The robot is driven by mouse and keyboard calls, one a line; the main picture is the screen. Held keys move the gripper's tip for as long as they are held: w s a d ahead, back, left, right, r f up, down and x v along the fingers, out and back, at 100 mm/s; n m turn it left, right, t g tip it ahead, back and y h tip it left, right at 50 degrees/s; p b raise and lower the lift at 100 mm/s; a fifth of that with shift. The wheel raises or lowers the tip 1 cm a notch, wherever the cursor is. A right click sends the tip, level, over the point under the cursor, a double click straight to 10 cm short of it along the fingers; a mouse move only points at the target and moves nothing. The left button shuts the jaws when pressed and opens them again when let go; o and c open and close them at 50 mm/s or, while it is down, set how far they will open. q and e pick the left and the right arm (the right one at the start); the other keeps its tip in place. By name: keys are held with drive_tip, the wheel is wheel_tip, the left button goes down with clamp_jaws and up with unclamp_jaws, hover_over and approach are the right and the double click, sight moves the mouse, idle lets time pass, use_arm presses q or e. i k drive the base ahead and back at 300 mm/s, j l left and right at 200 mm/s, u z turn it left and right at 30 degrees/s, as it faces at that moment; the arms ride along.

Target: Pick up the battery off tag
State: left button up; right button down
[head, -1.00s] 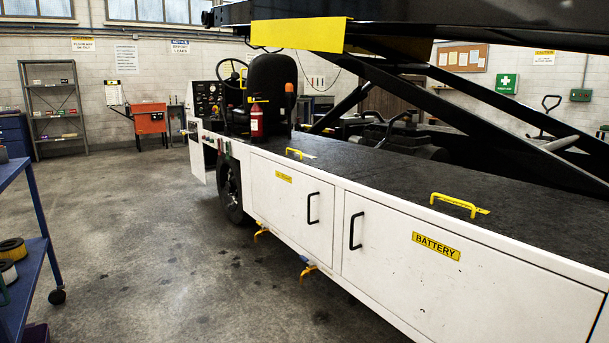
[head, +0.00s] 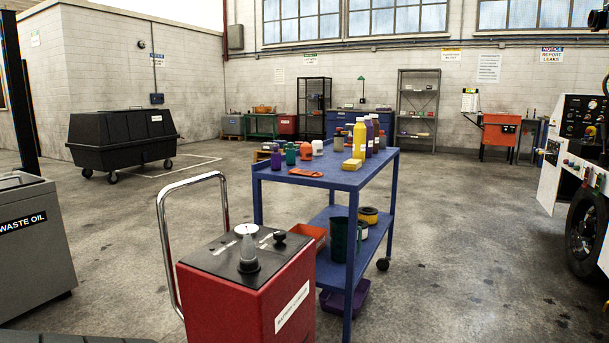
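No tag with readable "battery off" lettering shows. A flat orange-red piece (head: 305,173) lies on the front part of the blue cart's (head: 342,183) top shelf; it may be a tag, but it is too small to tell. Beside it stand bottles, small containers and a yellow block (head: 352,164). Neither of my grippers is in view.
A red machine (head: 246,292) with a chrome handle stands close in front of the cart. A grey waste oil container (head: 30,255) is at left, a black wheeled bin (head: 122,140) behind. The belt loader (head: 585,170) is at right. Floor between cart and loader is clear.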

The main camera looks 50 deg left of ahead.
sight(296, 170)
drive_tip(key=i+l+z, duration=0.1)
drive_tip(key=i+l, duration=0.5)
drive_tip(key=i+u, duration=0.45)
drive_tip(key=i+l+u, duration=0.2)
drive_tip(key=i+u, duration=0.2)
drive_tip(key=i, duration=0.2)
drive_tip(key=i+j+u, duration=0.15)
drive_tip(key=i, duration=0.6)
drive_tip(key=i+j+u, duration=0.1)
drive_tip(key=i, duration=0.7)
drive_tip(key=i+z, duration=0.3)
drive_tip(key=i, duration=0.2)
drive_tip(key=i+z, duration=0.35)
drive_tip(key=i+u, duration=0.2)
drive_tip(key=u, duration=0.2)
drive_tip(key=i+l+u, duration=0.2)
drive_tip(key=u, duration=0.25)
drive_tip(key=i+l+u, duration=0.2)
drive_tip(key=u, duration=0.2)
